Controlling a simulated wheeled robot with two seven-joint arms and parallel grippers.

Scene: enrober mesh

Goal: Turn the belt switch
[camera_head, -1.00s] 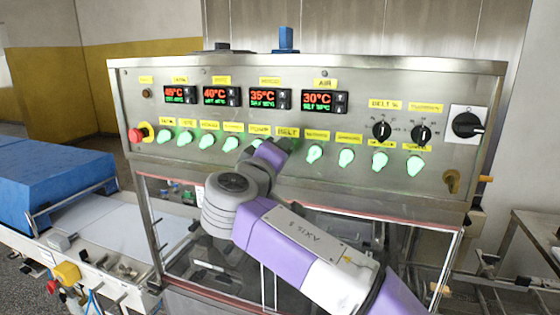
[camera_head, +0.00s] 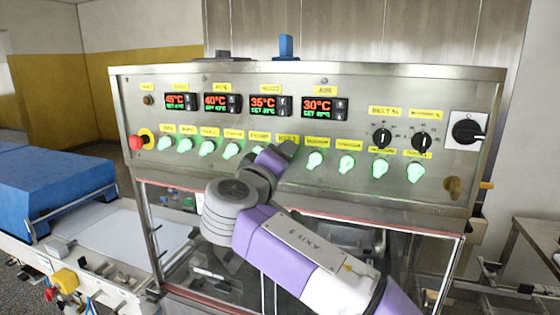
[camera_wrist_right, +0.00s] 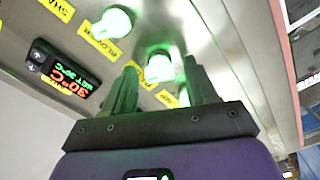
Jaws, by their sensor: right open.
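The control panel (camera_head: 230,75) carries a row of green-lit knob switches. The yellow BELT label (camera_head: 287,139) is in the middle of the row. The switch below it is hidden in the head view by my right gripper (camera_head: 284,149), which points at the panel there. In the right wrist view, my right gripper (camera_wrist_right: 160,75) is open, with one finger on each side of a green-lit knob (camera_wrist_right: 158,68), which appears to be the belt switch. I cannot tell whether the fingers touch it. My left gripper is not in view.
The neighbouring blower knob (camera_head: 315,160) stands close on the right, and another green knob (camera_head: 231,151) on the left. A red emergency button (camera_head: 136,142) is at the panel's left end. A black rotary switch (camera_head: 467,131) is at the right end.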

